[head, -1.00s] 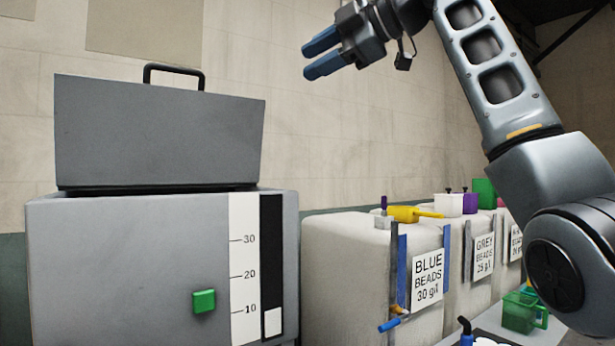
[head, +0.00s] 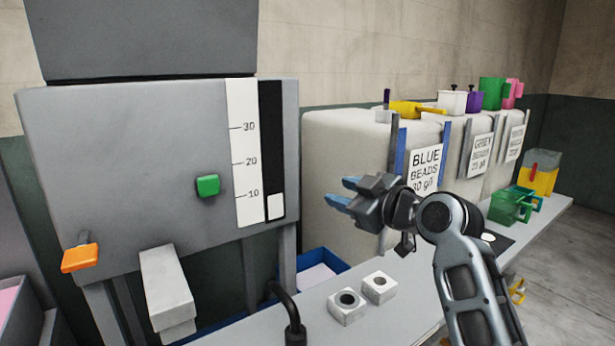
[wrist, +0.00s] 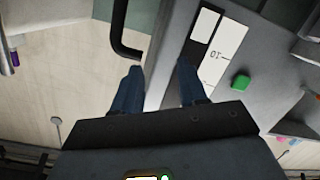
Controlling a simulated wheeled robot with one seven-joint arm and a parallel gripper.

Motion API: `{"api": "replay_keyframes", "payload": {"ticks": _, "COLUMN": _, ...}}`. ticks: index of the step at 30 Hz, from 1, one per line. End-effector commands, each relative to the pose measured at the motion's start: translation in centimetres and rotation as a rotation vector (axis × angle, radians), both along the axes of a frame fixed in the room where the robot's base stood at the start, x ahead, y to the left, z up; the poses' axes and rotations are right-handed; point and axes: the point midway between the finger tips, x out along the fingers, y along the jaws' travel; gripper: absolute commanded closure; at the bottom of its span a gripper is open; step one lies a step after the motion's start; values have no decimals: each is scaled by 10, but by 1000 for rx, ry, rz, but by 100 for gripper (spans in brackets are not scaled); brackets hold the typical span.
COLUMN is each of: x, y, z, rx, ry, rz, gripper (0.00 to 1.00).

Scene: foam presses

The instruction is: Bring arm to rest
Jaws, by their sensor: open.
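My gripper (head: 345,192) is in the middle of the head view, at the end of my folded arm. It is raised above the bench, in front of the blue beads bin. Its two blue fingers point left and are apart, with nothing between them. In the wrist view the fingers (wrist: 160,88) are also spread and empty. Beyond them the grey press shows with its scale (wrist: 222,55) and green button (wrist: 240,81).
The grey press (head: 120,150) with an orange lever (head: 80,257) stands left. Labelled bead bins (head: 350,140) stand behind the arm, with scoops and small containers on top. The bench (head: 400,300) holds two white blocks (head: 362,297), a black hose (head: 290,315) and green jugs (head: 508,207).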

Motion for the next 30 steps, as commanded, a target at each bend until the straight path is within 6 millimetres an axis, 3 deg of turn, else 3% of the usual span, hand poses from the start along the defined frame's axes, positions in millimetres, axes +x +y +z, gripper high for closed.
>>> {"api": "replay_keyframes", "payload": {"ticks": 1, "x": -12, "y": -4, "z": -27, "rx": 25, "ry": 27, "rz": -29, "gripper": 58}}
{"api": "replay_keyframes", "payload": {"ticks": 6, "x": -53, "y": -20, "z": -95, "rx": 109, "ry": 92, "rz": -135, "gripper": 58}}
{"api": "replay_keyframes", "payload": {"ticks": 15, "x": -149, "y": -52, "z": -191, "rx": 231, "ry": 179, "rz": -319, "gripper": 58}}
{"api": "replay_keyframes", "payload": {"ticks": 24, "x": -264, "y": -83, "z": -247, "rx": 315, "ry": 232, "rz": -480, "gripper": 58}}
{"api": "replay_keyframes", "payload": {"ticks": 30, "x": -344, "y": -102, "z": -261, "rx": 355, "ry": 251, "rz": -569, "gripper": 58}}
